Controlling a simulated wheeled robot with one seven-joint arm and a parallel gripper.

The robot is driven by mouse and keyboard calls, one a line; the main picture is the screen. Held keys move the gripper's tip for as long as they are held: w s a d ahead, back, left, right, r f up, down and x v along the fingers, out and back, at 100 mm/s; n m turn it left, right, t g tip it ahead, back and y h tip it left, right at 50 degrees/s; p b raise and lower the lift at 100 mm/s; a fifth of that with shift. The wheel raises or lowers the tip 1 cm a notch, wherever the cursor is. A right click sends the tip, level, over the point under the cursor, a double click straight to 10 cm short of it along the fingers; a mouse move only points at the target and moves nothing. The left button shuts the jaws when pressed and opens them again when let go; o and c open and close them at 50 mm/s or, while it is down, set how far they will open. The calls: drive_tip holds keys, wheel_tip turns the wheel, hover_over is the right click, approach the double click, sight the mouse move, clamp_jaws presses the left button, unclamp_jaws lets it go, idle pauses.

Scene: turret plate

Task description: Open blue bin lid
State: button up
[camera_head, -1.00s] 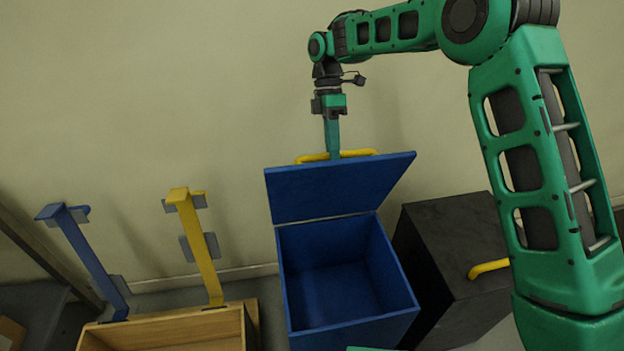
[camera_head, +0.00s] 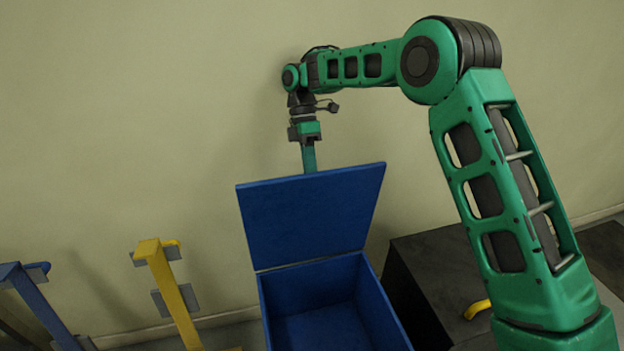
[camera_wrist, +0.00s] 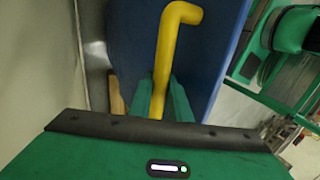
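The blue bin (camera_head: 335,320) stands with its lid (camera_head: 312,215) raised steeply at the back, so the dark blue inside shows. My gripper (camera_head: 309,172) points down behind the lid's top edge, and its fingertips are hidden there in the head view. In the wrist view, the yellow lid handle (camera_wrist: 168,55) runs between the two green fingers (camera_wrist: 161,100), which look closed around it. The lid's blue outer face (camera_wrist: 208,50) lies right beside the fingers. The handle is hidden behind the lid in the head view.
A black bin (camera_head: 430,275) with a yellow handle (camera_head: 477,309) stands close on the right. A yellow post (camera_head: 172,290) and a blue post (camera_head: 42,305) stand on the left. The wall (camera_head: 130,120) is behind my gripper.

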drive_tip(key=o, duration=0.4)
drive_tip(key=shift+d, duration=0.1)
drive_tip(key=shift+c, duration=0.2)
drive_tip(key=shift+r, duration=0.1)
drive_tip(key=shift+s+a+r, duration=0.15)
drive_tip(key=shift+a, duration=0.05)
drive_tip(key=shift+r, duration=0.35)
drive_tip(key=r, duration=0.3)
drive_tip(key=shift+s+a+r, duration=0.3)
drive_tip(key=shift+a+r, duration=0.05)
drive_tip(key=shift+r, duration=0.05)
drive_tip(key=s+a+r, duration=0.6)
drive_tip(key=s+a, duration=0.1)
drive_tip(key=s, duration=0.1)
drive_tip(key=shift+r, duration=0.15)
